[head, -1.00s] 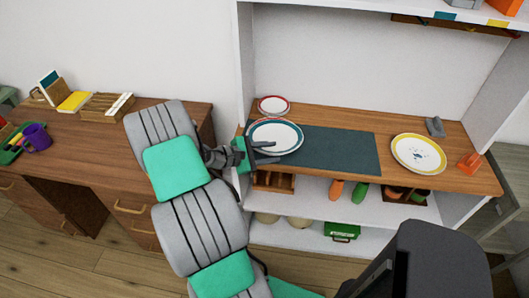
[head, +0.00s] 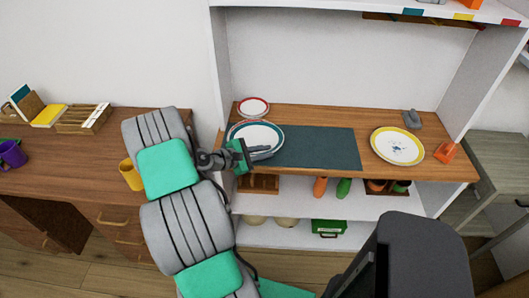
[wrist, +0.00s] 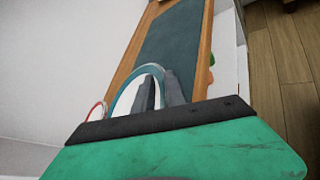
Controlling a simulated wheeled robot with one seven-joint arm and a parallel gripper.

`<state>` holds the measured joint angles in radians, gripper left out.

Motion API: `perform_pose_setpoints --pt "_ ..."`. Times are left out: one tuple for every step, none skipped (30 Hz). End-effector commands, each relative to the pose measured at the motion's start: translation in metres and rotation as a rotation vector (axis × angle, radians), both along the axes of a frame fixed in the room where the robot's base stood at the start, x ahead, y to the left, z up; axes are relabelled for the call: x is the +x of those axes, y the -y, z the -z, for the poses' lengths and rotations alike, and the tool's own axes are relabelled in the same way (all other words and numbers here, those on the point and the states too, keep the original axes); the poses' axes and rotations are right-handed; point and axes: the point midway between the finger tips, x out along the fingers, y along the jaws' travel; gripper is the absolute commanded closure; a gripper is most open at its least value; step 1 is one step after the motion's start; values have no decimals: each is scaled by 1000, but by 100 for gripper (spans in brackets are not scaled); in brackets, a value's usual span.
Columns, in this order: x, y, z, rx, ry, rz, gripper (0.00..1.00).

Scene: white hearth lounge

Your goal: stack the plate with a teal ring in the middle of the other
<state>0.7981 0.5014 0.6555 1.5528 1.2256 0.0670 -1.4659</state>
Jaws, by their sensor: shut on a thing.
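The plate with a teal ring (head: 254,130) lies at the left end of the wooden shelf, partly over the dark mat. My gripper (head: 262,153) is shut on its near rim. In the wrist view, the fingers (wrist: 160,90) hide part of the teal-ringed plate (wrist: 124,101). I cannot tell whether it is lifted at all. A larger plate with a yellow rim (head: 397,146) lies flat towards the right end of the shelf, apart from my gripper. A small plate with a red rim (head: 253,107) lies behind the teal-ringed one.
The dark mat (head: 315,148) between the teal-ringed and yellow-rimmed plates is clear. A grey object (head: 411,119) stands behind the yellow-rimmed plate, and an orange one (head: 446,152) to its right. White side walls and an upper shelf (head: 350,5) frame the space. A yellow cup (head: 130,175) stands on the desk.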

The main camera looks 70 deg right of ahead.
Motion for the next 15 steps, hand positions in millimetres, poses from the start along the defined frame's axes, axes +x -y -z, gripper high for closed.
perform_pose_setpoints --pt "0 0 0 1 -1 0 92" --pt "0 0 0 1 -1 0 94" --pt "0 0 0 1 -1 0 98" --pt "0 0 0 1 -1 0 100" --pt "0 0 0 1 -1 0 100" --pt "0 0 0 1 -1 0 100" --pt "0 0 0 1 -1 0 100" --pt "0 0 0 1 -1 0 100" --pt "0 0 0 1 -1 0 100" --pt "0 0 0 1 -1 0 100" --pt "0 0 0 1 -1 0 100" --pt "0 0 0 2 -1 0 100" --pt "0 0 1 2 -1 0 100" --pt "0 0 1 2 -1 0 100" --pt "0 -1 1 2 -1 0 100"
